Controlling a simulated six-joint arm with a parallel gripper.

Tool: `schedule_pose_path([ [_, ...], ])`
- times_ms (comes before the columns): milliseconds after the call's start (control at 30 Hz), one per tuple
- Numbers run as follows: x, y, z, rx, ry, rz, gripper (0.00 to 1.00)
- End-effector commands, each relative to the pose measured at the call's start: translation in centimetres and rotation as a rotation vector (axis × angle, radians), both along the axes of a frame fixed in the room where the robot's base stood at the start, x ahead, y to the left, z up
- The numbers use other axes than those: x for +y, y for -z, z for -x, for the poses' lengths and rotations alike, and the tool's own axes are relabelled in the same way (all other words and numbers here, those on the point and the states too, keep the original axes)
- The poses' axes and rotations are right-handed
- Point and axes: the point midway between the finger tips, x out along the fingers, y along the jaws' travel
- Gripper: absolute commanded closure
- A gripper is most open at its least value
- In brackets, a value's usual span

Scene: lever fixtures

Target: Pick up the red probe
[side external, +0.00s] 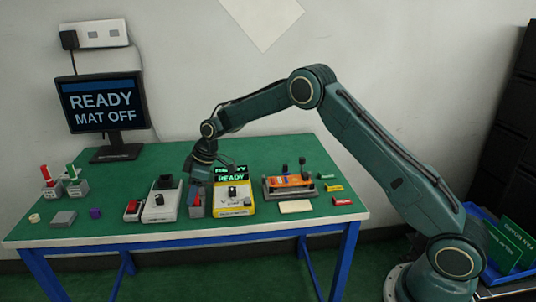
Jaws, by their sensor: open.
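My gripper (199,178) points down just left of the yellow instrument (234,207), whose green display reads READY. It is small in the picture, and the gap between its fingers is hard to see. A small red piece (194,197) shows on a grey block (197,211) directly below my gripper. It may be the red probe, but it is too small to be sure. I cannot tell whether my gripper touches it. At the far left, a red-topped upright piece (45,174) and a green-topped one (72,172) stand in grey holders.
A white box with a black knob (162,203) and a small red-topped block (133,210) stand left of my gripper. An orange fixture with dark levers (288,185) stands to the right. A monitor (102,102) at the back reads READY MAT OFF. The front green strip is mostly clear.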

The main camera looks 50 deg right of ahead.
Motion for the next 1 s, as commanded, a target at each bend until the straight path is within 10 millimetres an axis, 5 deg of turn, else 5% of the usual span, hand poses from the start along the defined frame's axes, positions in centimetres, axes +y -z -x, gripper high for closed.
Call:
schedule_pose_path([
  [633, 0.28, 0.96, -0.32, -0.001, 0.0, 0.0, 0.55],
  [867, 0.27, 0.96, -0.31, -0.001, 0.0, 0.0, 0.96],
  [1000, 0.26, 0.94, -0.32, -0.001, 0.0, 0.0, 1.0],
])
